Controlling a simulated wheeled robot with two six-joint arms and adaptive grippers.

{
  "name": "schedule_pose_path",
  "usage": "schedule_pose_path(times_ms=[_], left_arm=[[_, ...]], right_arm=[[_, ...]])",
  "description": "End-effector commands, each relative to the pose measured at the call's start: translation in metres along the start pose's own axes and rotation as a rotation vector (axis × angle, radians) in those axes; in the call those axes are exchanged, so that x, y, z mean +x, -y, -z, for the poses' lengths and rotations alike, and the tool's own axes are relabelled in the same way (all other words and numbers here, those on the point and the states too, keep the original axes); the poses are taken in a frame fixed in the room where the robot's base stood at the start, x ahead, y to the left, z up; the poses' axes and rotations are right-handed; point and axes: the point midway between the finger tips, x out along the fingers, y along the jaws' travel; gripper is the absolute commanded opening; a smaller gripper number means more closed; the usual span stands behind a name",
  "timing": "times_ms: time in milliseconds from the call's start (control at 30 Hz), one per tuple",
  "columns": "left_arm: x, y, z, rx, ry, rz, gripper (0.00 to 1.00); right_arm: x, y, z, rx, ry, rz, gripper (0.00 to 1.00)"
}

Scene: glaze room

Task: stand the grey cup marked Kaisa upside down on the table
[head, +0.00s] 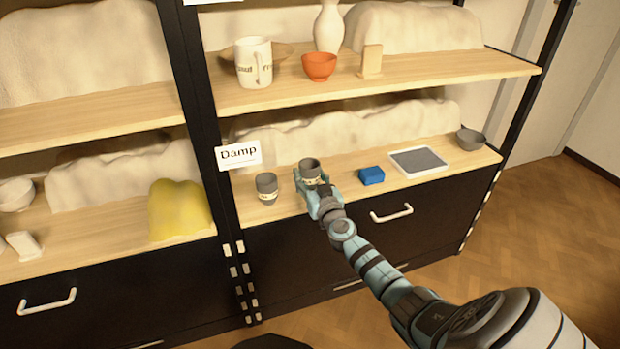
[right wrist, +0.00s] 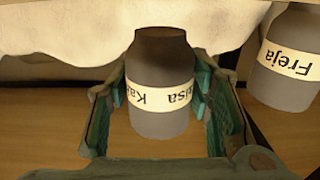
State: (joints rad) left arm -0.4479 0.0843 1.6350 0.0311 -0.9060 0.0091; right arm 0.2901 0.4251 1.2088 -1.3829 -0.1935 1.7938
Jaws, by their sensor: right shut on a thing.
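The grey cup marked Kaisa (head: 309,167) has a cream name band and is upright, its dark open mouth facing up in the head view. My right gripper (head: 315,182) is shut around it above the lower "Damp" shelf; I cannot tell whether its base touches the wood. In the right wrist view the Kaisa cup (right wrist: 160,115) sits between both fingers (right wrist: 160,100), its lettering inverted in the picture. A similar grey cup marked Freja (right wrist: 287,75) stands upright on the shelf, left of the gripper in the head view (head: 267,187). My left gripper and the table are out of view.
A blue block (head: 371,176), a grey-topped white tray (head: 418,150) and a grey bowl (head: 471,139) are on the shelf (head: 445,178) to the right. Wrapped clay (head: 350,125) lies behind. The upper shelf (head: 420,70) overhangs, carrying a mug, a red bowl and a vase.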

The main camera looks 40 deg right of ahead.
Motion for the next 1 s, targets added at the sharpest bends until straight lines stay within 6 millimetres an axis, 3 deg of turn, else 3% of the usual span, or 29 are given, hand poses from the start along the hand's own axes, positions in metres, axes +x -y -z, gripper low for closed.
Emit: schedule_pose_path(times_ms=[167,433,800,1000], left_arm=[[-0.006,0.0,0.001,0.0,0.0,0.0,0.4],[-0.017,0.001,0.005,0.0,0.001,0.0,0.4],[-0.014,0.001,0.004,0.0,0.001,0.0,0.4],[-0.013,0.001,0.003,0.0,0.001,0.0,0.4]], right_arm=[[-0.009,0.0,0.002,-0.002,0.002,0.001,0.22],[-0.057,0.0,0.002,-0.002,0.002,0.002,0.22],[-0.123,0.0,-0.001,0.0,0.002,0.002,0.22],[-0.141,0.0,0.001,-0.001,0.001,0.001,0.22]])
